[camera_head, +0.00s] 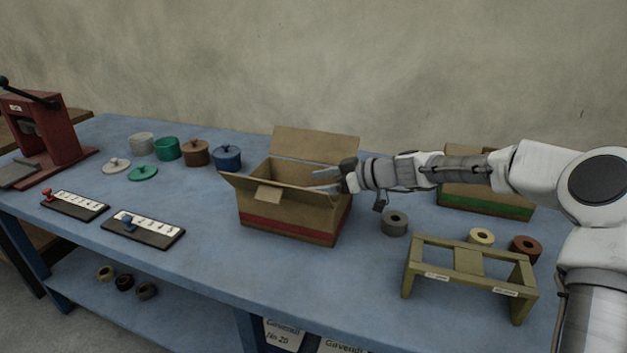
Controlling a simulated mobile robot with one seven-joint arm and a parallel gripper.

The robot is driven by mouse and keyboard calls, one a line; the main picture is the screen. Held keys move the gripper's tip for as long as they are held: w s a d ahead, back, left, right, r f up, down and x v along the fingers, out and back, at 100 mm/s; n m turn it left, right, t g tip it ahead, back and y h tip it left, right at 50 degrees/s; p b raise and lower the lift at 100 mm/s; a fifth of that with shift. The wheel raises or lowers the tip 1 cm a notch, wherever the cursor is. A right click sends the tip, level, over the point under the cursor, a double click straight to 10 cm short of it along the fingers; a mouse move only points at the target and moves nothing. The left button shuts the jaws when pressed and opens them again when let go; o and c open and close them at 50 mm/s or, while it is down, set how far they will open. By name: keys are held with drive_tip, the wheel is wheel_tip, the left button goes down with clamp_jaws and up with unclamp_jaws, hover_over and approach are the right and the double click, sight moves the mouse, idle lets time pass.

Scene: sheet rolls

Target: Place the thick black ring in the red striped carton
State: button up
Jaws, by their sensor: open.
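The red striped carton (290,225) stands open on the blue table, with a red band along its lower wall and its flaps spread. My gripper (318,176) is open, reaching in from the right over the carton's opening. Nothing shows between its fingers. A dark, nearly black ring (124,282) lies on the lower shelf among other rings; I cannot tell whether it is the thick black ring. The carton's floor is hidden by its front wall, so its contents cannot be seen.
A grey ring (395,223) sits right of the carton. A wooden stand (468,262) is near a yellow ring (480,236) and a brown ring (525,248). A green-striped carton (485,203) is behind my arm. Lidded pots, slider panels and a red press (48,135) are left.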

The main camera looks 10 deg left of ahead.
drive_tip(key=p+v, duration=0.1)
drive_tip(key=v, duration=1)
drive_tip(key=shift+d, duration=0.25)
